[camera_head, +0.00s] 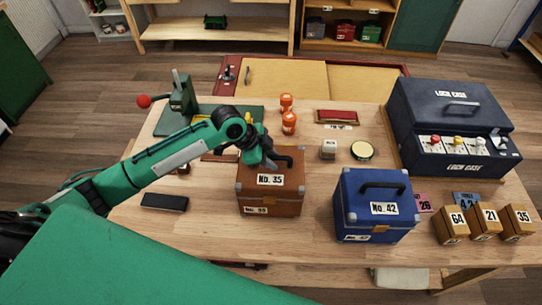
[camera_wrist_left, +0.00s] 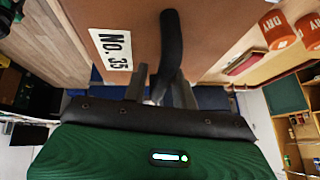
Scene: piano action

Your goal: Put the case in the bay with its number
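The brown case (camera_head: 270,195) with "No. 35" labels and metal corners stands on the workbench (camera_head: 310,235). It fills the top of the left wrist view (camera_wrist_left: 65,12), label sideways. My left gripper (camera_head: 268,160) is at its black handle (camera_head: 290,153). In the left wrist view the two fingers (camera_wrist_left: 160,80) are apart, on either side of the handle (camera_wrist_left: 171,40), with a small gap on one side. A blue case (camera_head: 374,208) marked No. 42 stands to the right, its handle up. My right gripper is not in view.
A large dark case (camera_head: 450,105) stands at the back right. Blocks marked 64 (camera_head: 452,226), 21 (camera_head: 486,220) and 35 (camera_head: 517,220) sit at the right edge. Orange bottles (camera_head: 289,123) stand behind the brown case. A wooden shelf (camera_head: 350,45) with small cases is beyond the bench.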

